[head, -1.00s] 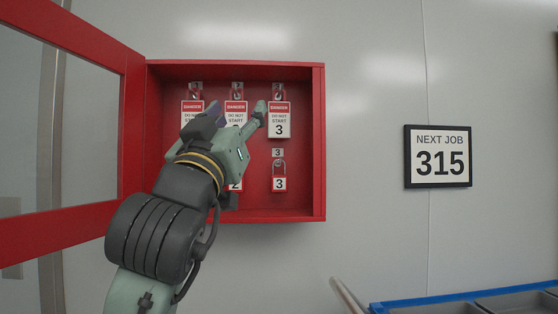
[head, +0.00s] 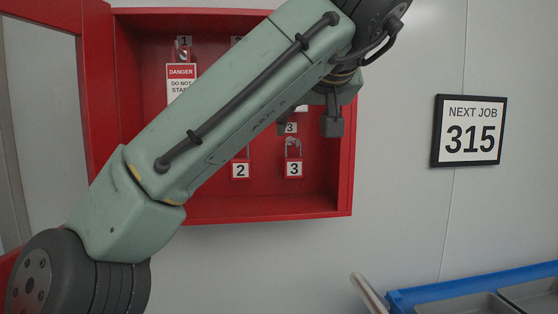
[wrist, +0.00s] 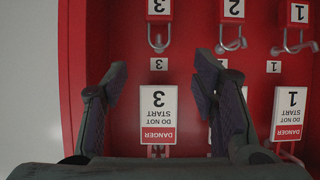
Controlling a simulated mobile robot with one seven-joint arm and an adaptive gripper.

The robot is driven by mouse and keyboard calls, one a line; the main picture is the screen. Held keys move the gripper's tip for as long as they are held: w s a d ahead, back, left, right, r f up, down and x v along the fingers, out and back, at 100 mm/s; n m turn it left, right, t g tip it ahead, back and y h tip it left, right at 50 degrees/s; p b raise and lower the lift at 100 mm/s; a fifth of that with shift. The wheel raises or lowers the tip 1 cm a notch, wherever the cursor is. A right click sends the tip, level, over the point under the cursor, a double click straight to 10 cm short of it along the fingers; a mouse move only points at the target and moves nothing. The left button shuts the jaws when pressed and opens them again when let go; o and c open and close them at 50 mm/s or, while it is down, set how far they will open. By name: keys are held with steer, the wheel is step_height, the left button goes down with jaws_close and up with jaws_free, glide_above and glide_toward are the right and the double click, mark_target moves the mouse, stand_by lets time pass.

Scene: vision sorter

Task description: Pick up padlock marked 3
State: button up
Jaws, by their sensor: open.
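The padlock marked 3 (head: 293,169) is red with a white number label. It hangs by its shackle at the lower right inside the red cabinet (head: 235,212). In the upside-down wrist view the padlock (wrist: 159,7) is at the top edge, partly cut off, with its shackle visible. My gripper (wrist: 160,70) is open and empty. Its fingers point toward the padlock's column, with the danger tag marked 3 (wrist: 158,112) showing between them. The padlock is beyond the fingertips, apart from them. In the head view my arm hides much of the tag row.
The padlock marked 2 (head: 240,171) hangs beside it; the padlock marked 1 (wrist: 298,12) shows in the wrist view. The open red door (head: 95,80) stands at left. A "NEXT JOB 315" sign (head: 470,130) and a blue-edged tray (head: 470,285) are at right.

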mark_target(294, 139)
steer(key=p+x, duration=0.1)
steer(key=x, duration=0.4)
steer(key=shift+w, duration=0.2)
steer(key=p+x, duration=0.2)
steer(key=x, duration=0.2)
steer(key=shift+w+a, duration=0.1)
steer(key=shift+w, duration=0.1)
steer(key=shift+w+f, duration=0.3)
steer(key=shift+w, duration=0.15)
jaws_close()
